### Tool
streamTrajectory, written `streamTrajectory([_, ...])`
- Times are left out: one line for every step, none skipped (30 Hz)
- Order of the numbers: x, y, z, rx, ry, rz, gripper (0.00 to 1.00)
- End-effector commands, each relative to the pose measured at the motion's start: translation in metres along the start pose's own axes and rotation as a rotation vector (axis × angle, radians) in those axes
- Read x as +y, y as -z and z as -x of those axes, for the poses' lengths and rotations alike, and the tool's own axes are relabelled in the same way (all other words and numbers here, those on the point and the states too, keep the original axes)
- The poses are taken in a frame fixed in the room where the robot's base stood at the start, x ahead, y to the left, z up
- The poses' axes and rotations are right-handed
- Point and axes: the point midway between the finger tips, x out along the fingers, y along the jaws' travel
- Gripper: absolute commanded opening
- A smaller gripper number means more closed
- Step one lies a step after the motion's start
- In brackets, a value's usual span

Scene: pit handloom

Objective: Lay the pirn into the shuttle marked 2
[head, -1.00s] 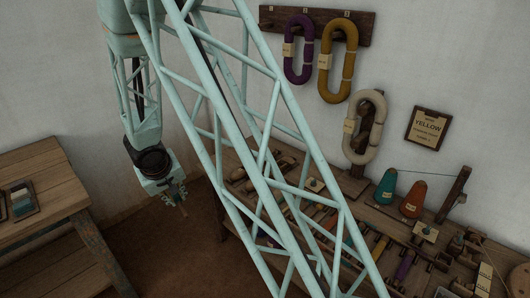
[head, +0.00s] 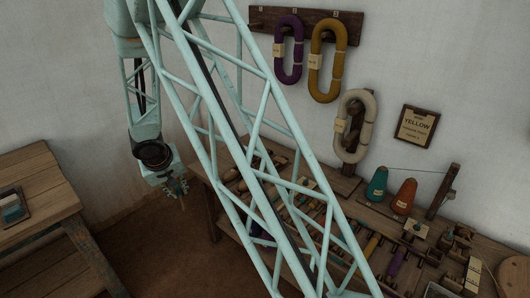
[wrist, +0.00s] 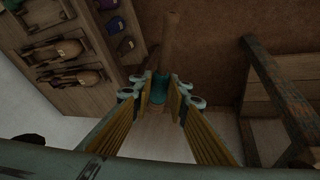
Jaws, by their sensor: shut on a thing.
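My gripper (wrist: 160,90) is shut on the pirn (wrist: 158,88), which shows teal thread between the fingertips in the wrist view. In the head view my gripper (head: 177,186) hangs over the floor, between the two benches and clear of both. Several wooden shuttles (wrist: 54,50) lie on the bench at upper left in the wrist view. I cannot read their marks, so I cannot tell which is shuttle 2. In the head view the shuttles are partly hidden behind my lattice arm.
The long workbench (head: 440,232) holds a teal cone (head: 377,184), an orange cone (head: 404,197) and several tools. Yarn hanks (head: 328,60) and a YELLOW sign (head: 417,127) hang on the wall. A side table (head: 40,190) stands at left. Floor between is clear.

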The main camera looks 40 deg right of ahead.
Motion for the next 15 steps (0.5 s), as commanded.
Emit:
streamTrajectory([0.013,0.008,-0.004,-0.005,-0.008,-0.037,0.06])
streamTrajectory([0.020,0.013,-0.007,-0.008,-0.013,-0.059,0.06])
streamTrajectory([0.029,0.017,-0.012,-0.014,-0.019,-0.088,0.06])
streamTrajectory([0.037,0.021,-0.015,-0.017,-0.024,-0.113,0.06])
streamTrajectory([0.044,0.025,-0.019,-0.021,-0.029,-0.135,0.06])
streamTrajectory([0.054,0.030,-0.023,-0.025,-0.035,-0.166,0.06])
streamTrajectory([0.062,0.034,-0.026,-0.028,-0.041,-0.190,0.06])
streamTrajectory([0.069,0.038,-0.029,-0.031,-0.046,-0.214,0.06])
streamTrajectory([0.080,0.042,-0.034,-0.036,-0.053,-0.244,0.06])
streamTrajectory([0.088,0.045,-0.037,-0.039,-0.058,-0.268,0.06])
streamTrajectory([0.096,0.048,-0.040,-0.041,-0.063,-0.291,0.06])
streamTrajectory([0.107,0.052,-0.044,-0.044,-0.069,-0.323,0.06])
streamTrajectory([0.115,0.055,-0.048,-0.047,-0.074,-0.347,0.06])
streamTrajectory([0.123,0.058,-0.051,-0.049,-0.080,-0.370,0.06])
streamTrajectory([0.135,0.061,-0.056,-0.053,-0.087,-0.404,0.06])
